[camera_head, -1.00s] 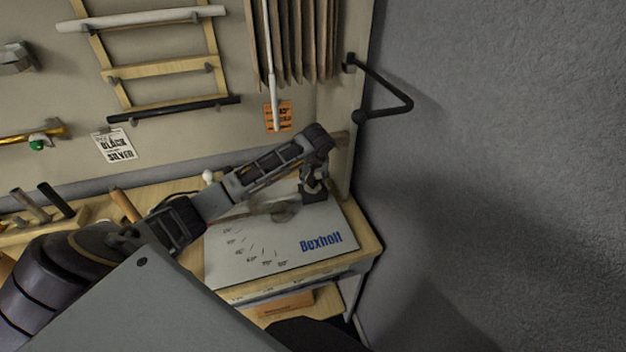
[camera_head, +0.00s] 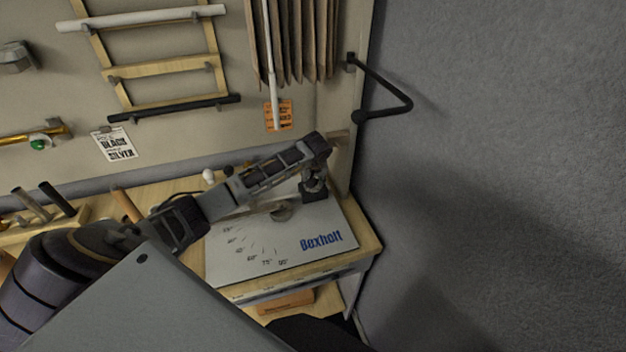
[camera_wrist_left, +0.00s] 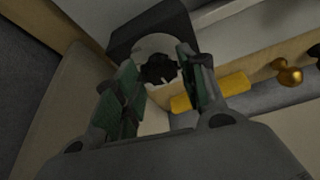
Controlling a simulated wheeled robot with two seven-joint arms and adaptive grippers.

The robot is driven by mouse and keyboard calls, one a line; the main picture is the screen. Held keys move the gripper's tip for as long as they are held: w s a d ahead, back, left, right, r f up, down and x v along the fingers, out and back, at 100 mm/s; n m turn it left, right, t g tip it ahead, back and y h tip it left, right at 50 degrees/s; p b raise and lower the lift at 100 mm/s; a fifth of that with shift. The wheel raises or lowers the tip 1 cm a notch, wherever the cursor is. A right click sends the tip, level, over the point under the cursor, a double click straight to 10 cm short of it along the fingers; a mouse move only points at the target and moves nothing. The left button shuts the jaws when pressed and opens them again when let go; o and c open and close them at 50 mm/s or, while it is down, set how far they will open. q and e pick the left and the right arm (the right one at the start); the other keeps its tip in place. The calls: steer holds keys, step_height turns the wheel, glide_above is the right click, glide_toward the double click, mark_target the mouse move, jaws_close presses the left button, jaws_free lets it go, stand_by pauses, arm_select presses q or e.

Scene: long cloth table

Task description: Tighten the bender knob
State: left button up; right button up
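In the left wrist view the dark lobed knob (camera_wrist_left: 159,72) sits on a pale round face of a dark block. My left gripper (camera_wrist_left: 157,60) is open, its green-padded fingers on either side of the knob, with gaps visible. In the head view my left gripper (camera_head: 314,180) is over the block and partly hidden by its own arm. My right gripper is not in view.
A black bracket (camera_head: 385,90) juts out at right beside the grey wall. A yellow cylinder (camera_wrist_left: 210,92) and brass knob (camera_wrist_left: 287,72) lie near the gripper.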

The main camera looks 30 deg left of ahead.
arm_select(q)
steer(key=c, duration=0.6)
steer(key=shift+o, duration=0.2)
steer(key=shift+m, duration=0.5)
steer(key=shift+s+a+m+t+h, duration=0.15)
steer(key=shift+m+h, duration=0.35)
steer(key=shift+m, duration=0.65)
steer(key=shift+w+a+m+t+h, duration=0.1)
steer(key=shift+m+t+h, duration=0.3)
steer(key=shift+m, duration=0.75)
steer(key=shift+a+m+g+h, duration=0.15)
steer(key=shift+m+h, duration=0.35)
steer(key=shift+m, duration=0.65)
steer(key=shift+a+m+g+h, duration=0.1)
steer(key=shift+m+h, duration=0.4)
steer(key=shift+m, duration=0.95)
steer(key=o, duration=1)
steer(key=shift+o, duration=0.2)
steer(key=shift+r, duration=0.1)
